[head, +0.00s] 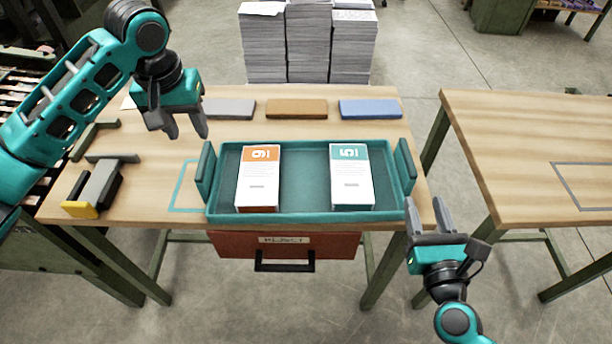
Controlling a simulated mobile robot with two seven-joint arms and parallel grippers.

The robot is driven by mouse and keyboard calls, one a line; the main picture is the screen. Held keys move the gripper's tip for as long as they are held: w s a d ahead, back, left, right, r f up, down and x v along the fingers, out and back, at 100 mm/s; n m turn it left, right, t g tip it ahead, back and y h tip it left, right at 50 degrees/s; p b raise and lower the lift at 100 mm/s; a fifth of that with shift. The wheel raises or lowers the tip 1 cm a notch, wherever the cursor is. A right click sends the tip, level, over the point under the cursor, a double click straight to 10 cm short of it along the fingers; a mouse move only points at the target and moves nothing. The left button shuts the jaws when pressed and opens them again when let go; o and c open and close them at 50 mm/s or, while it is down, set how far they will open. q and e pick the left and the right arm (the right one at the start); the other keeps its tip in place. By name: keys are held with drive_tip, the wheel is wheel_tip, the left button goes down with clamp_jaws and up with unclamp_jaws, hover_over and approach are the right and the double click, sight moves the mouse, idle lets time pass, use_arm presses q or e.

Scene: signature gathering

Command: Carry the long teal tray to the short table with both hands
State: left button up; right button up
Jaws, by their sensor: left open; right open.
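The long teal tray (305,217) lies on the wooden table (140,150) in the middle, with a raised handle plate at each end. My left gripper (190,136) is open and empty, above the table up and left of the tray's left handle (205,172). My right gripper (426,208) is open and empty, just below and right of the tray's right handle (405,165), near the table's front right corner. I cannot tell whether it touches the tray.
Another wooden table (530,130) with a grey outlined rectangle (585,185) stands at right, across a gap. Grey, brown and blue blocks (296,109) lie behind the tray. A stapler-like tool (95,190) lies left. A red drawer (285,245) hangs below. Paper stacks (308,45) stand behind.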

sight(202, 158)
use_arm(q)
drive_tip(key=f, duration=0.4)
drive_tip(key=w+f, duration=0.1)
drive_tip(key=f, duration=0.3)
drive_tip(key=w+f, duration=0.1)
drive_tip(key=f, duration=0.3)
drive_tip(key=shift+f, duration=0.25)
use_arm(e)
drive_tip(key=w, duration=1.2)
drive_tip(key=shift+w+a, duration=0.2)
drive_tip(key=shift+w, duration=0.1)
use_arm(q)
clamp_jaws()
use_arm(e)
clamp_jaws()
use_arm(q)
drive_tip(key=shift+r, duration=0.2)
use_arm(e)
drive_tip(key=shift+r, duration=0.2)
